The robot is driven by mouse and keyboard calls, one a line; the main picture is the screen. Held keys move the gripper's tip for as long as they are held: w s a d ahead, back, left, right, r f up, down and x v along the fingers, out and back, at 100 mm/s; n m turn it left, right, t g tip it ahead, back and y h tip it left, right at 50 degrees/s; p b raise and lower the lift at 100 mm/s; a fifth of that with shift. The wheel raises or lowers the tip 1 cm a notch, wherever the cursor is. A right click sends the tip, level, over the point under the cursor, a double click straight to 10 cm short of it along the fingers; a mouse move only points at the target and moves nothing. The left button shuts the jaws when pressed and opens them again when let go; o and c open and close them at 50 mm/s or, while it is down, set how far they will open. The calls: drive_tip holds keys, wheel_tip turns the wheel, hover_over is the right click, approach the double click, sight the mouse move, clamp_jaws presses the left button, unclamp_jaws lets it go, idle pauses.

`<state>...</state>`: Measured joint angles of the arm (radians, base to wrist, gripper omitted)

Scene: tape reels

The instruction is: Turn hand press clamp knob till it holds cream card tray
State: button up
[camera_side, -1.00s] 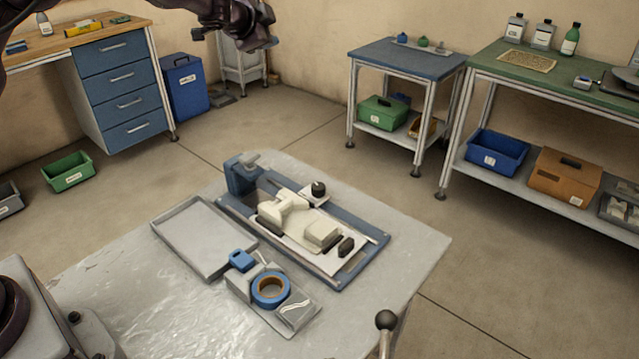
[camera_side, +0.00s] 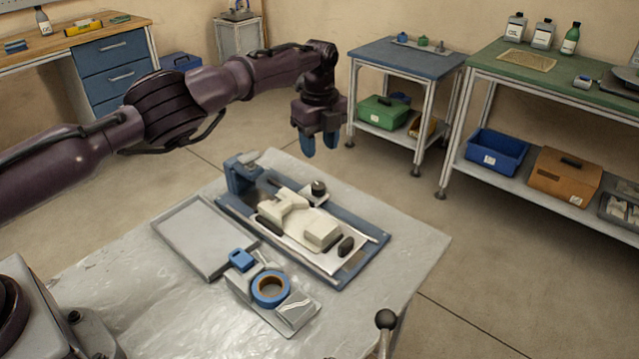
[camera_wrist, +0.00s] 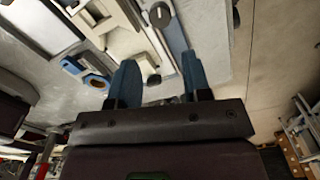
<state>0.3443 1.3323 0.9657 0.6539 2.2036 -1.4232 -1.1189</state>
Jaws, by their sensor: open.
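The hand press is a blue base (camera_side: 360,272) with a blue upright block (camera_side: 242,175) at its back left, lying on the grey table. Cream blocks (camera_side: 322,236) sit on a pale, cream-white plate (camera_side: 341,262), which looks like the card tray. A round black knob (camera_side: 318,187) stands on a small white plate at the press's far side. A dark oval knob (camera_side: 346,246) is at its right end. I cannot tell which knob is the clamp's. My gripper (camera_side: 320,148) is open and empty, blue fingers down, above and behind the press; the fingers also show in the wrist view (camera_wrist: 160,75).
A shallow grey tray (camera_side: 167,228) lies left of the press. A blue tape reel (camera_side: 270,289) sits on a grey holder in front. A ball-topped lever (camera_side: 386,320) rises at the table's front edge. The table's left front is bare.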

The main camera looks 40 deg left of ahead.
sight(319, 187)
wheel_tip(319, 187, down, 11)
drive_tip(key=shift+r, duration=0.2)
drive_tip(key=c, duration=0.6)
drive_tip(key=shift+c, duration=0.2)
